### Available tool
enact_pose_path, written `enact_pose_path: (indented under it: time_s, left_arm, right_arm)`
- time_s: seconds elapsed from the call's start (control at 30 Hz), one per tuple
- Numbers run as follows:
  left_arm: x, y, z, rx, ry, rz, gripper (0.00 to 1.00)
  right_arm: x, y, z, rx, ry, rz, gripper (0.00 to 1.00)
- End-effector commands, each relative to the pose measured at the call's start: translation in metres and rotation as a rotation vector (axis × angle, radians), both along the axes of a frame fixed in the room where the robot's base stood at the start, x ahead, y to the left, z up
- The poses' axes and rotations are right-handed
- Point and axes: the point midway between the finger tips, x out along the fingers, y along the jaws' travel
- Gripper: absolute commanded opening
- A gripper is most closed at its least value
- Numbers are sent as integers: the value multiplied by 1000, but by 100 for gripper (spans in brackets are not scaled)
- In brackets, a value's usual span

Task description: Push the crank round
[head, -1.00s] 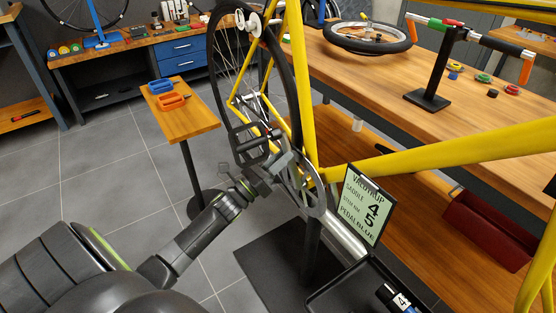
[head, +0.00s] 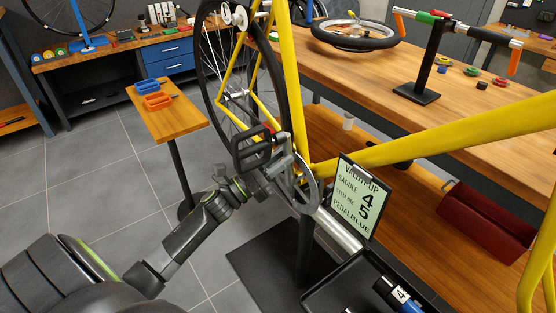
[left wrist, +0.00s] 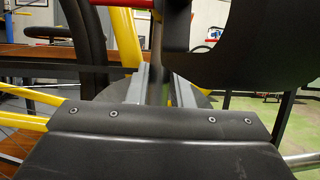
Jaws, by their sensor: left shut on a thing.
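The yellow bike frame (head: 430,145) is held up with its crank in front of me. The chainring (head: 308,193) shows beside the frame's lower joint. The crank arm (head: 284,146) points upward, with a black pedal (head: 248,150) on its left side. My left gripper (head: 277,172) is at the crank arm, shut on it. In the left wrist view the two grey fingers (left wrist: 160,88) stand on either side of the dark crank arm (left wrist: 168,45). A large black shape, likely the pedal (left wrist: 265,45), fills the upper right there. My right gripper is out of view.
A card (head: 356,198) with a printed list stands right of the chainring, above a black tray (head: 325,290). The rear wheel (head: 208,85) is behind the crank. A small wooden stand (head: 180,122) is at left, a long workbench (head: 385,75) at right. Grey floor lies open at left.

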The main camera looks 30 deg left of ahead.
Motion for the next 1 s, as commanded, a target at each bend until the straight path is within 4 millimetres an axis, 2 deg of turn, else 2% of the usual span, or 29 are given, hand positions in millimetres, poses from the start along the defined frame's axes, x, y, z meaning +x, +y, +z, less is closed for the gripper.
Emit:
enact_pose_path:
  time_s: [0.53, 0.57, 0.7, 1.0]
  left_arm:
    - [-1, 0, -2, 10, 1, 3, 0]
    - [-1, 0, -2, 10, 1, 3, 24]
    - [-1, 0, -1, 11, -1, 2, 41]
    - [-1, 0, -1, 11, -2, 1, 41]
  right_arm:
    - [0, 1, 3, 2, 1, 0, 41]
    - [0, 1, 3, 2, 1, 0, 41]
    - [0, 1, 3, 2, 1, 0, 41]
    - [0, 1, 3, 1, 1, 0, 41]
